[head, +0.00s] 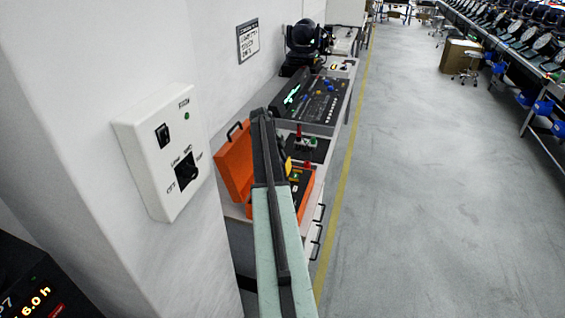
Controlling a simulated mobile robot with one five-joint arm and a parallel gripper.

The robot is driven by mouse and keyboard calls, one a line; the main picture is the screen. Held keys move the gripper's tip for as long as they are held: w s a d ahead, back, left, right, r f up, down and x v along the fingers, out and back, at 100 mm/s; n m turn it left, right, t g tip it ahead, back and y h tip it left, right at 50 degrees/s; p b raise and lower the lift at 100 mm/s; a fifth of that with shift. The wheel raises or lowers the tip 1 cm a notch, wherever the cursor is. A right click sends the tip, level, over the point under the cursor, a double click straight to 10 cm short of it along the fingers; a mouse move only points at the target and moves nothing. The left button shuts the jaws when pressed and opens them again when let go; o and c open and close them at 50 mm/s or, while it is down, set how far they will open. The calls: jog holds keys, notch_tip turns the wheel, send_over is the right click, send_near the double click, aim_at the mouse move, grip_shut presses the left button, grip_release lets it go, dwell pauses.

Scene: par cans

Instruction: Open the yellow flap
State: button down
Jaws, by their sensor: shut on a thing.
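A small yellow piece, which looks like the yellow flap (289,165), shows just right of the dark part of my arm. It is at the open orange case on the bench, partly covered by my arm. I cannot tell how far the flap is raised. My arm reaches up the middle of the head view, over the case. My gripper cannot be made out; the arm hides that area. Any contact with the flap is hidden too.
The orange case's raised lid (235,160) stands left of my arm. A control console (318,100) and a black moving-head lamp (303,45) are farther back. A white switch box (160,150) is on the near wall. Open floor (425,180) lies to the right.

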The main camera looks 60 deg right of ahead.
jog(key=shift+a, duration=0.15)
jog(key=c, duration=1.3)
grip_release()
jog(key=shift+o, duration=0.2)
jog(key=p+v, duration=0.7)
jog(key=shift+w+r, duration=0.2)
jog(key=shift+r, duration=0.2)
jog(key=shift+a, duration=0.1)
